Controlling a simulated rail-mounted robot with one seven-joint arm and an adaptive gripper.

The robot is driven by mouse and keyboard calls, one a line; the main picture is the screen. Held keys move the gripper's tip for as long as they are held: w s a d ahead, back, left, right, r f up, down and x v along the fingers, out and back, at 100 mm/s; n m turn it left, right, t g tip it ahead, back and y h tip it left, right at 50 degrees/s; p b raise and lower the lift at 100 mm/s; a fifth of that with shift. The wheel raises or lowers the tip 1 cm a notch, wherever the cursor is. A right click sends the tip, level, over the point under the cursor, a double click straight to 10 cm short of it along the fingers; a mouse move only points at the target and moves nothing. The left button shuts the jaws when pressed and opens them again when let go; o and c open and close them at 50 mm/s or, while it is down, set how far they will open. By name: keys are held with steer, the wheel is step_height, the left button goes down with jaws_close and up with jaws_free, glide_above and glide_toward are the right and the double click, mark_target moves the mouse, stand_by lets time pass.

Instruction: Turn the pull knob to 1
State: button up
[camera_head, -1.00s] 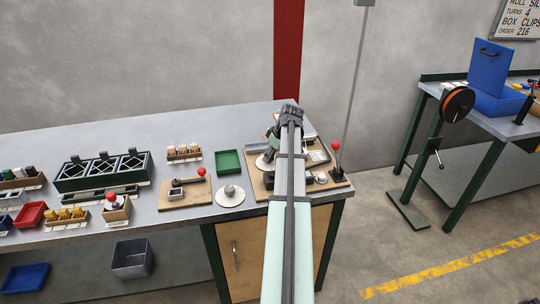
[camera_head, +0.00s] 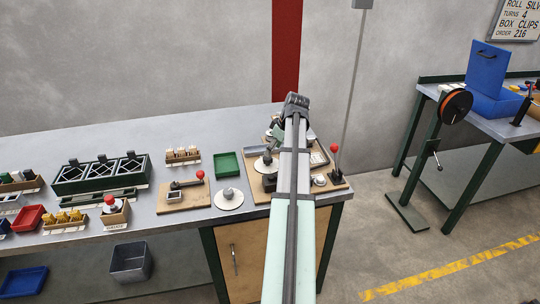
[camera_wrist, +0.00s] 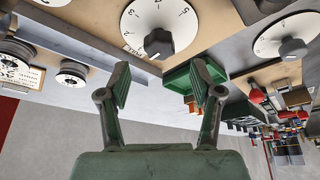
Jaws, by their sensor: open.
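In the wrist view a white numbered dial plate (camera_wrist: 185,17) lies on a wooden board, with a dark grey knob (camera_wrist: 158,43) at its middle. The plate also shows in the head view (camera_head: 261,167), partly covered by my arm. My gripper (camera_wrist: 160,66) is open and empty. In the wrist picture its fingertips lie just below the knob, one to each side, and do not touch it. In the head view my gripper's end is over the board's back, its fingers not clear.
A second dial with a grey knob (camera_wrist: 292,47) stands to the right in the wrist view. A green tray (camera_head: 228,165) lies between the boards. A red-balled lever (camera_head: 334,150) stands at the board's right. Silver round parts (camera_wrist: 75,72) sit at the left of the wrist view.

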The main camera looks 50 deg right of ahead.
steer(key=v, duration=0.6)
stand_by(0.3)
